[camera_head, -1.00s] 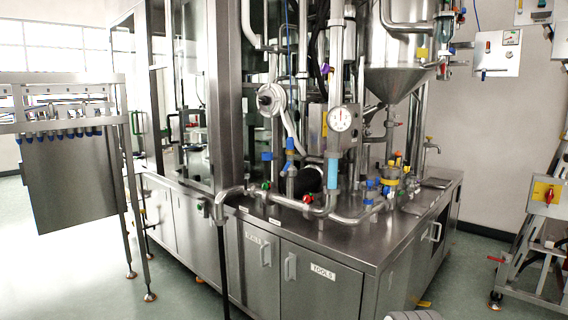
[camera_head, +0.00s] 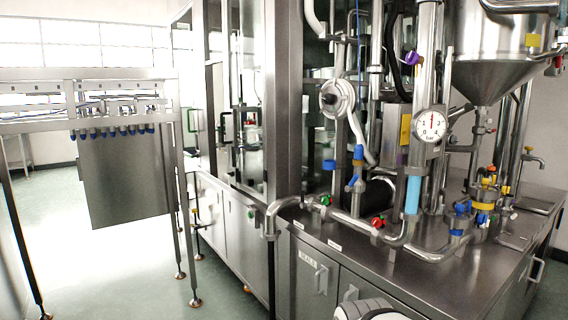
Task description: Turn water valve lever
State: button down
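Several small valve handles sit on the pipework above the steel cabinet. A blue lever (camera_head: 353,183) stands on a pipe left of the round pressure gauge (camera_head: 430,124). A green knob (camera_head: 326,200) and a red knob (camera_head: 378,222) sit on the low horizontal pipe. More blue handles (camera_head: 462,208) and a yellow fitting (camera_head: 484,195) are below the steel funnel. I cannot tell which of these is the water valve lever. Only a rounded white and grey part of my arm shows at the bottom edge. My gripper's fingers are out of view.
The steel cabinet (camera_head: 338,275) with door handles fills the lower right; its top edge and a bent pipe (camera_head: 270,215) stick out toward me. A steel rack (camera_head: 125,175) on legs stands at the left. Green floor (camera_head: 130,275) is open between them.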

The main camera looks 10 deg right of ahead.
aim_at(348, 188)
jog(key=z, duration=0.1)
jog(key=i, duration=1.3)
jog(key=z, duration=0.75)
jog(key=k, duration=0.75)
jog(key=z, duration=0.2)
jog(key=i, duration=0.8)
jog(key=u, duration=0.1)
